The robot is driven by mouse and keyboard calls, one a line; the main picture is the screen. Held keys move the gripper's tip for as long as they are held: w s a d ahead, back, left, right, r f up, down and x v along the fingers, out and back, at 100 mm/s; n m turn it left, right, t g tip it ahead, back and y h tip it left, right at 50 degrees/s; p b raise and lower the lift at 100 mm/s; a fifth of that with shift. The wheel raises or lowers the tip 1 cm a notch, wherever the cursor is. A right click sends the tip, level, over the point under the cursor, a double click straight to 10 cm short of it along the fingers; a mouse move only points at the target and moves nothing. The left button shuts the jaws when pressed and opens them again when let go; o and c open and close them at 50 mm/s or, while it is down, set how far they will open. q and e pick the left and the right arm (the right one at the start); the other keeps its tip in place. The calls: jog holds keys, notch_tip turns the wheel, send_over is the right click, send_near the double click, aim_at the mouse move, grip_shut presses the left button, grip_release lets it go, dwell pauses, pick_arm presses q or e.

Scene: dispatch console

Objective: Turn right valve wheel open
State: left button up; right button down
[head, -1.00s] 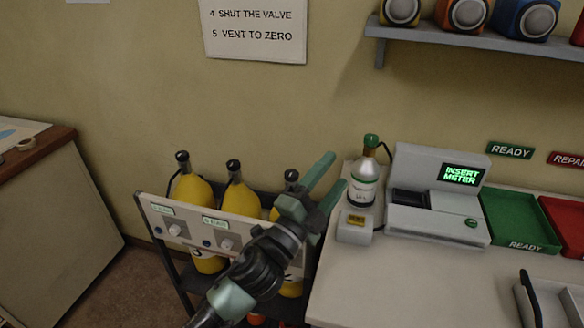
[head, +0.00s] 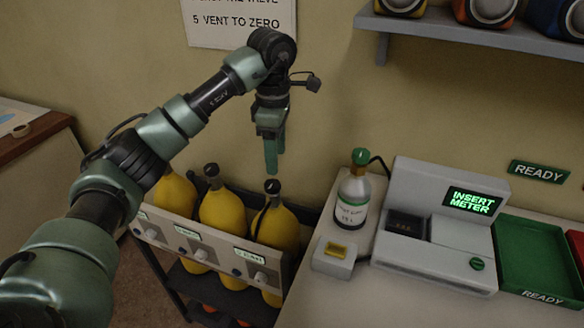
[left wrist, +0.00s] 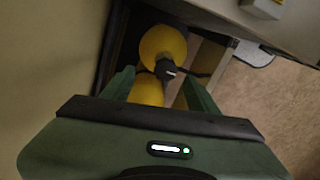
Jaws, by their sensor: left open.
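Several yellow cylinders stand in a rack. The right cylinder (head: 276,226) has a dark valve wheel (head: 272,186) on its top. My left gripper (head: 271,172) points down from above, just over this valve wheel in the head view. In the left wrist view, the open green fingers (left wrist: 160,82) show on both sides, with a dark valve top (left wrist: 168,70) between or just beyond them. I cannot tell whether they touch it. The middle cylinder (head: 221,217) stands to the left. My right gripper is not in view.
The rack's front panel (head: 215,253) carries knobs and labels. To the right, a desk holds a bottle with a green top (head: 353,195), a small box (head: 334,258) and a console reading "INSERT METER" (head: 470,202). A shelf (head: 480,38) juts from the wall at upper right.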

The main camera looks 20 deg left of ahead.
aim_at(272, 184)
pick_arm(q)
jog(key=shift+s+a+f, duration=0.25)
jog(key=shift+s+f, duration=0.05)
jog(key=f, duration=0.1)
jog(key=s+f+p, duration=0.1)
jog(key=f, duration=0.1)
jog(key=shift+s+a+f, duration=0.2)
jog(key=shift+f, duration=0.05)
jog(key=shift+w+d+f, duration=0.1)
jog(key=shift+w+f, duration=0.1)
jog(key=shift+f, duration=0.4)
jog(key=shift+w+d+f, duration=0.1)
jog(key=shift+w+f, duration=0.05)
jog(key=shift+f, duration=0.75)
jog(key=shift+s+a, duration=0.1)
jog(key=shift+c, duration=1.2)
jog(key=c, duration=1)
grip_shut()
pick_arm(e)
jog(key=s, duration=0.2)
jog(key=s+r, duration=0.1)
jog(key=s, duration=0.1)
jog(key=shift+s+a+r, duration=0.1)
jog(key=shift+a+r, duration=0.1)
